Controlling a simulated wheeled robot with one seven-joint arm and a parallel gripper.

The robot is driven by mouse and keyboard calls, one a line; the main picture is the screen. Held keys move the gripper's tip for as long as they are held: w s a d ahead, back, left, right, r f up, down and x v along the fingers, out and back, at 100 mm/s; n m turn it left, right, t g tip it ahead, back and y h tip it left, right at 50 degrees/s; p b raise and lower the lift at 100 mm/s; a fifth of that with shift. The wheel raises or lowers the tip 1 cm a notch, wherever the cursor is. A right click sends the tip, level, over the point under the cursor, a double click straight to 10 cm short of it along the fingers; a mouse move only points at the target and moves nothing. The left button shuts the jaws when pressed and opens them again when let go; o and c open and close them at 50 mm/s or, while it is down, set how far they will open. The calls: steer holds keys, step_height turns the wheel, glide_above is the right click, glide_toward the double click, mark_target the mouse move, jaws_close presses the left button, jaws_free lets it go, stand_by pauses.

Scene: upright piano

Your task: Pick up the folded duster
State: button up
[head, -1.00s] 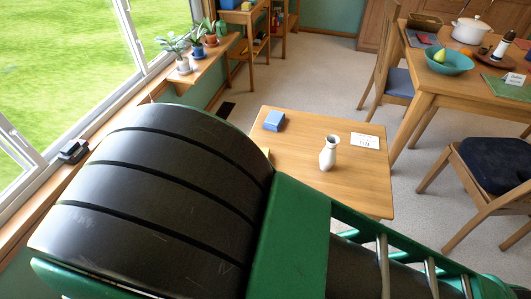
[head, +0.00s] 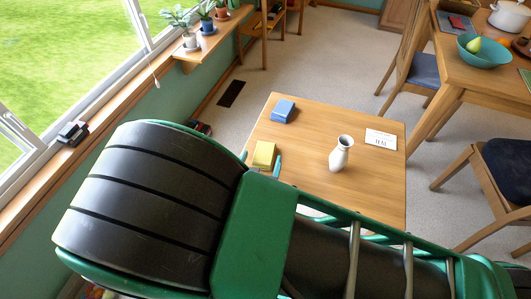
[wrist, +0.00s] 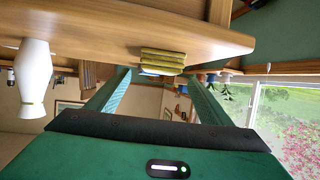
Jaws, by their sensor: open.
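The folded duster (head: 264,153) is a yellow, layered cloth lying on the left edge of the small wooden table (head: 320,190). The wrist view, which is upside down, shows it as a yellow stack (wrist: 163,58) just beyond my fingers. My gripper (head: 261,161) is open, and its green fingertips show on either side of the duster in the head view, partly hidden by my arm. In the wrist view the two green fingers (wrist: 162,82) are spread wide with nothing held between them.
A blue box (head: 283,110) and a white vase (head: 341,154) stand on the table, with a white card (head: 381,139) at its right. Potted plants (head: 190,40) line the window shelf. A chair (head: 490,190) and a larger table (head: 470,80) are at the right.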

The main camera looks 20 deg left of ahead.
mark_target(265, 150)
steer(key=shift+x, duration=3.55)
steer(key=shift+r, duration=0.1)
steer(key=c, duration=1.1)
